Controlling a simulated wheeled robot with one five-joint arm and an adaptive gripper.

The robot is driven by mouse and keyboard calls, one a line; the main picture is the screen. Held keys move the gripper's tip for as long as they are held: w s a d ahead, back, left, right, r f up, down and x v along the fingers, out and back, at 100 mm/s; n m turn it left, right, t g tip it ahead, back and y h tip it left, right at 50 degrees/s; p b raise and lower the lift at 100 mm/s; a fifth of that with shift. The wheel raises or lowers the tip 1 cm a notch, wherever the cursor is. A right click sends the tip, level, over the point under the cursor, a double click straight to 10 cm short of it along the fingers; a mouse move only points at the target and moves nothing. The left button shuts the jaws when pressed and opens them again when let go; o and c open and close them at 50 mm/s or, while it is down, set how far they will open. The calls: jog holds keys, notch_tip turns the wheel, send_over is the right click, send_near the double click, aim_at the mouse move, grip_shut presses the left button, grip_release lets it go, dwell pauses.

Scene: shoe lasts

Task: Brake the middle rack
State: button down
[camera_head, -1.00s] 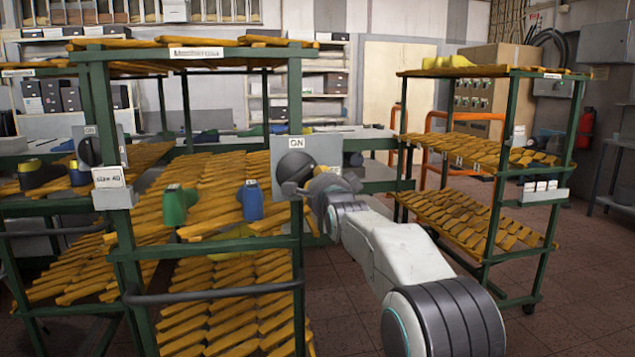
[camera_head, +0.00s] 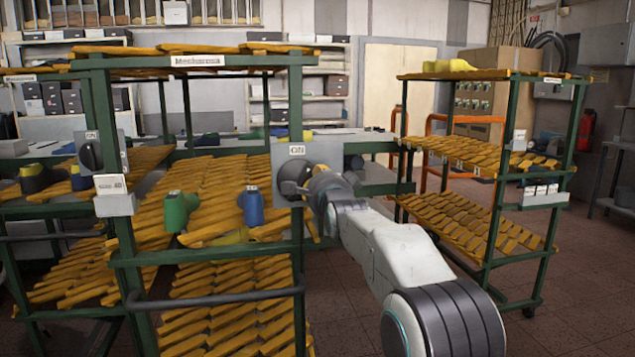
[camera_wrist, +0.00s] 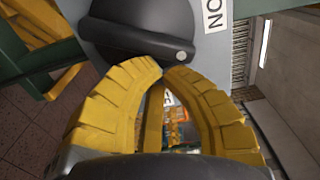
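The plate's black rotary knob (camera_head: 289,172) is partly hidden by my gripper (camera_head: 308,188). In the wrist view the knob (camera_wrist: 140,28) fills the top, with a white dot at its lower right edge. My yellow fingers (camera_wrist: 163,68) have their tips together just below the knob, with nothing seen between them. I cannot tell whether they touch the knob.
Another green rack with its own ON plate and knob (camera_head: 90,155) stands at the left. A third rack (camera_head: 488,185) stands at the right, with open floor (camera_head: 580,270) in front. A dark push bar (camera_head: 215,297) crosses the front of the middle rack.

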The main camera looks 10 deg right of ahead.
jog(key=s+r+b, duration=0.1)
jog(key=s+b, duration=0.5)
jog(key=s, duration=0.3)
jog(key=shift+a+b, duration=0.2)
jog(key=shift+b, duration=0.2)
dwell(0.4)
